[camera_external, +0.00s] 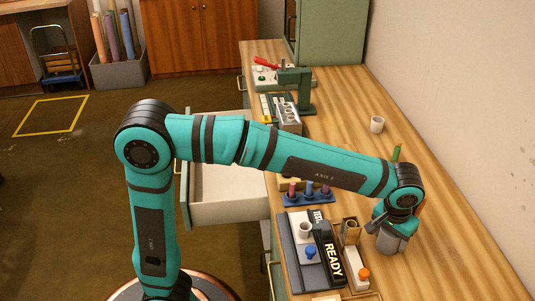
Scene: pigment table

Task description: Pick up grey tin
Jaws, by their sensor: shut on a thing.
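The grey tin (389,242) is at the right part of the wooden table, under the end of my arm. My gripper (388,222) points down and is shut on the tin's upper part. The fingers and wrist cover the tin's top. I cannot tell whether the tin's bottom touches the table.
Left of the tin stand a brown tray (349,232) with a cup in it, a white piece with an orange knob (364,273), and a black READY sign (331,262). A white cup (377,124) stands farther back. An open drawer (230,213) juts out left. The table right of the tin is clear.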

